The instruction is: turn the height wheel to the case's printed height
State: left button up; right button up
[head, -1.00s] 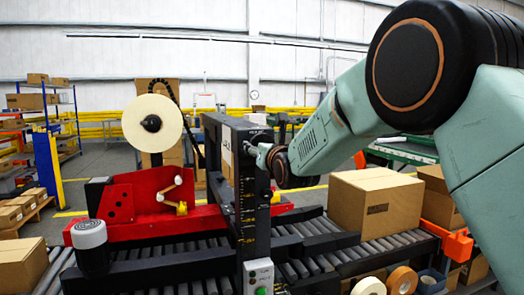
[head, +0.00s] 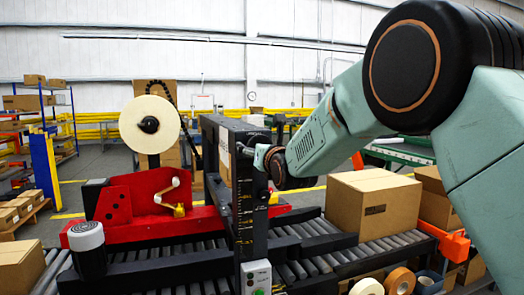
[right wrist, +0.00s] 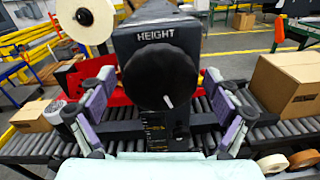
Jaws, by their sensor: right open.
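The height wheel (right wrist: 160,75) is a round black knob under the word HEIGHT in the right wrist view, with a short white mark at its lower right. My right gripper (right wrist: 159,80) is open, one finger on each side of the wheel; I cannot tell whether they touch it. In the head view my right gripper (head: 262,158) is at the top of the black post (head: 228,140), small and partly hidden. A yellow-marked scale (head: 243,200) runs down the post; its reading is too small. The cardboard case (head: 375,205) has a dark print patch, unreadable here. My left gripper is not in view.
A roller conveyor (head: 320,243) runs under the post. A red tape unit (head: 135,205) with a cream roll (head: 150,105) stands left. A grey-topped black cylinder (head: 87,248) stands front left. Tape rolls (head: 399,281) lie front right. A control box with a green button (head: 256,277) sits low on the post.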

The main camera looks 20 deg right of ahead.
jog(key=s, duration=1.2)
